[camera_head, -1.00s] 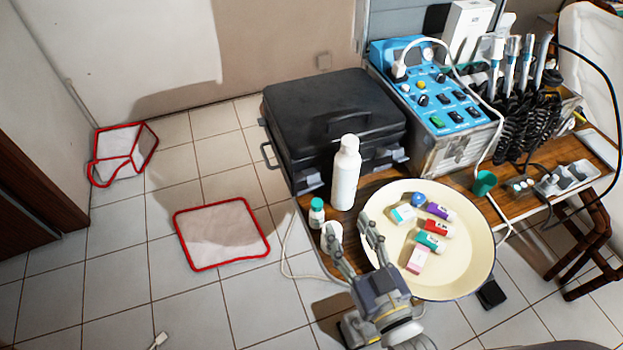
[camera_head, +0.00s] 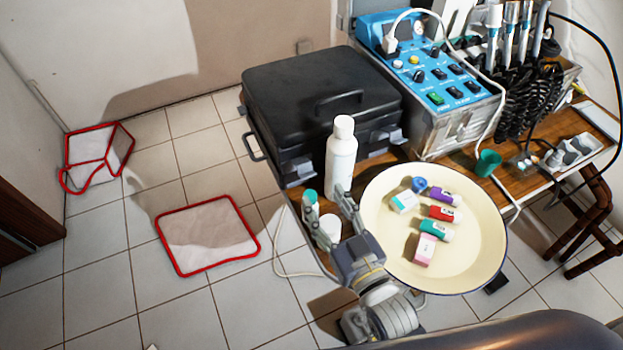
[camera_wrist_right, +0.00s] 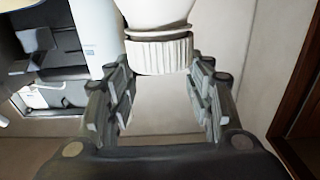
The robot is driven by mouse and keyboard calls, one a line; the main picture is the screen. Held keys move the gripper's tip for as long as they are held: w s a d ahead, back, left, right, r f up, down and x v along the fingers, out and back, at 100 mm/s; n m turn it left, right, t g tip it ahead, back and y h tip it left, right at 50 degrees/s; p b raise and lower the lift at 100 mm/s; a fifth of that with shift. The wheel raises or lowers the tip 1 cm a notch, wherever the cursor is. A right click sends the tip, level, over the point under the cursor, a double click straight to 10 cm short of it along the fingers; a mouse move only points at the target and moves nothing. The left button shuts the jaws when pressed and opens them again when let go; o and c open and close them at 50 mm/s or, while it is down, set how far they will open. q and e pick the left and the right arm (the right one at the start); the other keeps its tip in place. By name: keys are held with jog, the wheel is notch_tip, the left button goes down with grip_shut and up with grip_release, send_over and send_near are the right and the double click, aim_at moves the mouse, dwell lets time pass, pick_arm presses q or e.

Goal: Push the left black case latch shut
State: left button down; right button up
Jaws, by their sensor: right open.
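The left latch is hard to make out behind the white bottle (camera_head: 341,160). My right gripper (camera_head: 328,208) is open in front of the case's left front corner, its fingers by the bottle and a small teal-capped bottle (camera_head: 310,203). In the right wrist view a white ribbed cap (camera_wrist_right: 160,54) shows between the open fingers (camera_wrist_right: 160,95); contact cannot be told. My left gripper is out of view.
A small white jar (camera_head: 328,229) stands close to the right gripper. A cream plate (camera_head: 475,260) with several small coloured boxes and vials lies to the right. A blue control unit (camera_head: 440,75) stands right of the case. Open floor (camera_head: 200,320) lies left.

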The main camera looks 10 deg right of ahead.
aim_at(309, 177)
jog(key=x, duration=0.7)
jog(key=shift+f, duration=0.1)
jog(key=shift+s, duration=0.1)
grip_shut()
